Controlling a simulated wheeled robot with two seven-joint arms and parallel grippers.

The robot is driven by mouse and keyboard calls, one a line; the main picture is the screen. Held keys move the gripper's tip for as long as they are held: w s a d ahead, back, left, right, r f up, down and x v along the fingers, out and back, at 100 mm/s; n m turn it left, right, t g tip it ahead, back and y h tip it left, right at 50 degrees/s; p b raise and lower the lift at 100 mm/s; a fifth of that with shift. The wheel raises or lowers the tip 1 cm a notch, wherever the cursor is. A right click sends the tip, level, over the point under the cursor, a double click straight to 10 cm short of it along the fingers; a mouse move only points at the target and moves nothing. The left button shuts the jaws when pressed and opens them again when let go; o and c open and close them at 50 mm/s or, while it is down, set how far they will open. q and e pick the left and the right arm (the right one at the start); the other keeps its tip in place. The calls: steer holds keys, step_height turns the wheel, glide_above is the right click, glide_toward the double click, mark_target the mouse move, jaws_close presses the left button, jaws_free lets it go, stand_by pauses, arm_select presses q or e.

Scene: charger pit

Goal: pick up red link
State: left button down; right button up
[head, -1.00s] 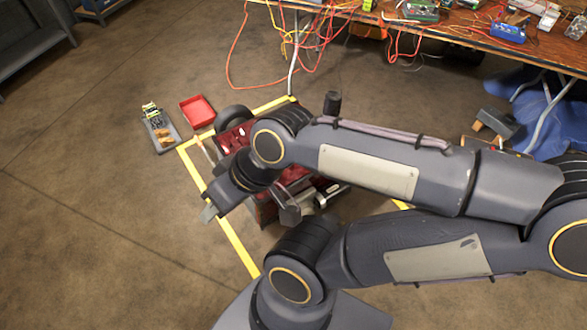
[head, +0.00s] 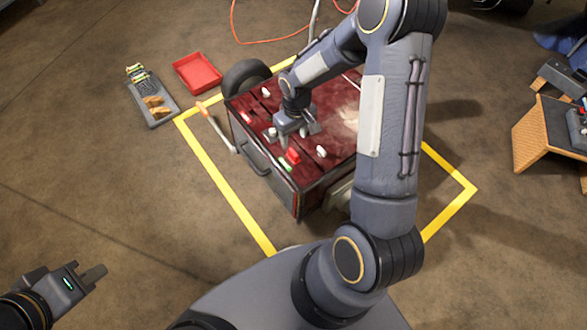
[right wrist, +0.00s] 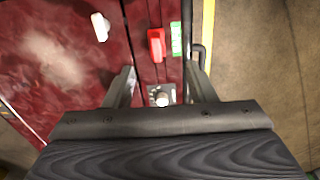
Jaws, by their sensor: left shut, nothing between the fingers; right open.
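A small red link (head: 293,156) is on the dark red top of the charger cart (head: 262,178), beside a small green piece (head: 286,165). The red link (right wrist: 156,45) also shows in the right wrist view, beyond the fingertips and nearly between their lines. My right gripper (head: 299,136) is open above the cart top, just behind the red link. In the right wrist view its fingers (right wrist: 160,82) are spread on both sides of a metal plate with a round knob (right wrist: 160,97), holding nothing. My left gripper (head: 98,271) is shut and empty at the lower left, over the floor.
White knobs (head: 321,151) stand on the cart top near the link. A red tray (head: 197,73) and a grey tray with several small parts (head: 160,112) lie on the floor at left. Yellow tape (head: 222,184) borders the cart. A wooden ramp-like stand (head: 548,132) is at right.

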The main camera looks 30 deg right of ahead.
mark_target(294, 152)
steer(key=f+b, duration=0.1)
steer(key=f, duration=0.4)
steer(key=shift+w+f, duration=0.1)
steer(key=shift+w, duration=0.1)
step_height(294, 152, down, 5)
steer(key=b, duration=0.3)
steer(key=shift+w+d, duration=0.1)
steer(key=shift+w, duration=0.05)
steer(key=shift+c, duration=0.3)
steer(key=c, duration=1)
